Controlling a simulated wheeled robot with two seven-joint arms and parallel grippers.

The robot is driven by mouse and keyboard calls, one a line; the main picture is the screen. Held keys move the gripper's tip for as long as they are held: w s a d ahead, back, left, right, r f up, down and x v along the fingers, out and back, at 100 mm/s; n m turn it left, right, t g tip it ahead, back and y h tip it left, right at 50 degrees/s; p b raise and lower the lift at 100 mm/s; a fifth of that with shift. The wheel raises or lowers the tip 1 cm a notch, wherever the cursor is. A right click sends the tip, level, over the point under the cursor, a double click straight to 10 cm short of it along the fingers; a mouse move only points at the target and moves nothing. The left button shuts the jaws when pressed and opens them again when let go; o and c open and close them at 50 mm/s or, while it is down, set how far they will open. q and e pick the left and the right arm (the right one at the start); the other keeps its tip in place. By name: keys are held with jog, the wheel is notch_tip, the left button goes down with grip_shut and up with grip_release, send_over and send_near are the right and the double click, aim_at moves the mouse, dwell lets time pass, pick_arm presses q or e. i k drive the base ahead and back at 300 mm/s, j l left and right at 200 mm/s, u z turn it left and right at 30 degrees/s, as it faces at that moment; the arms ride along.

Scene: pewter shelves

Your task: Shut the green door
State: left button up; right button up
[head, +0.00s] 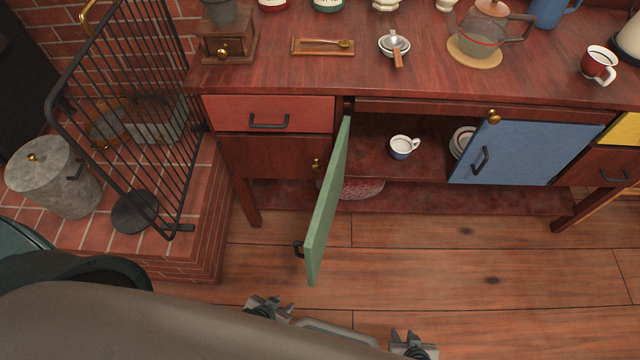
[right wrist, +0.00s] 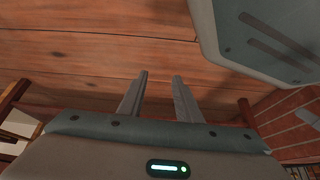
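The green door (head: 328,205) of the cabinet stands open in the head view. It swings out toward me, so I see it nearly edge-on. Its dark handle (head: 299,249) is near the door's free end, on its left face. My left gripper (head: 268,306) is at the bottom of the head view, below the handle and apart from the door; its finger gap is unclear. My right gripper (head: 412,342) is further right at the bottom edge, also apart from the door. In the right wrist view its two fingers (right wrist: 159,95) are spread with nothing between them.
The open compartment holds a cup (head: 404,147) and plates. A blue door (head: 520,152) covers its right part. A red drawer (head: 268,113) is left of the green door. A black fire screen (head: 135,110) and metal bin (head: 55,175) stand left. The floor ahead is clear.

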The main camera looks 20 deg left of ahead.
aim_at(314, 245)
jog(key=i+j+z, duration=0.15)
jog(key=j, duration=0.25)
jog(key=i+j+z, duration=0.2)
jog(key=j, duration=0.15)
jog(key=j+z, duration=0.15)
jog(key=j, duration=0.25)
